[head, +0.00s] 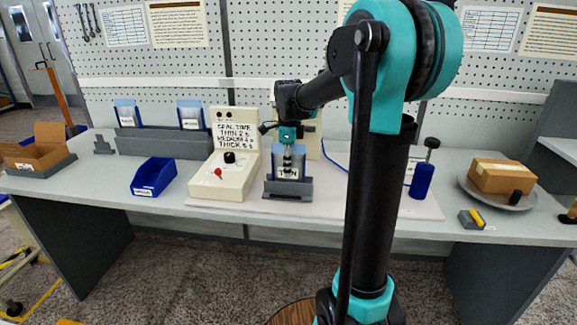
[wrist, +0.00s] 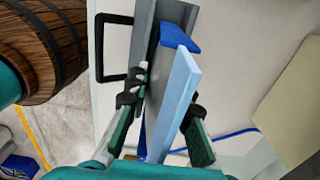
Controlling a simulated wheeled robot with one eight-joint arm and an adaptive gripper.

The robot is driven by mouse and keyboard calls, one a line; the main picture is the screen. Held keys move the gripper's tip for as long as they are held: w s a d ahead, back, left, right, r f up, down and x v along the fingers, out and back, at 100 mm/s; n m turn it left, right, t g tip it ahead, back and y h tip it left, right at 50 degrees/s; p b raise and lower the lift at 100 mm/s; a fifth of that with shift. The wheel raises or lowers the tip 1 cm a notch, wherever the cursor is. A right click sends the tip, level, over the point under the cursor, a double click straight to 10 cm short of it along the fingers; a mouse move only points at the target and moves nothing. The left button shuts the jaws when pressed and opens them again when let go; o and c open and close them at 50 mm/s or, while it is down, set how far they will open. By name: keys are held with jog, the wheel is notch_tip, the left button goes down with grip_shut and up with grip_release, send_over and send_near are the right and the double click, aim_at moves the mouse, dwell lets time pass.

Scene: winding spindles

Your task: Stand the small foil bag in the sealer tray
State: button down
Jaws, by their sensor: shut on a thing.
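The small foil bag (head: 289,161), grey with blue edges and a white label, stands about upright at the grey sealer tray (head: 288,189). Its lower part seems to be behind the tray's front; whether its bottom touches the tray floor cannot be seen. My gripper (head: 288,143) comes down from above and is shut on the bag. In the wrist view my gripper (wrist: 166,98) has one finger on each side of the bag (wrist: 172,100), with the grey tray (wrist: 143,28) beyond it.
The cream sealer box (head: 222,178) with a sign stands left of the tray. Two more bags (head: 127,112) (head: 190,113) stand in a grey rack (head: 160,146). A blue bin (head: 153,178) is at the left front; a blue bottle (head: 421,181) and a carton (head: 502,177) are to the right.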

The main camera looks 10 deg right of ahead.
jog(key=shift+f, duration=0.3)
jog(key=c, duration=1.3)
grip_release()
jog(key=shift+o, duration=0.2)
jog(key=shift+r, duration=0.1)
notch_tip(320, 180, up, 12)
jog(key=shift+f, duration=0.1)
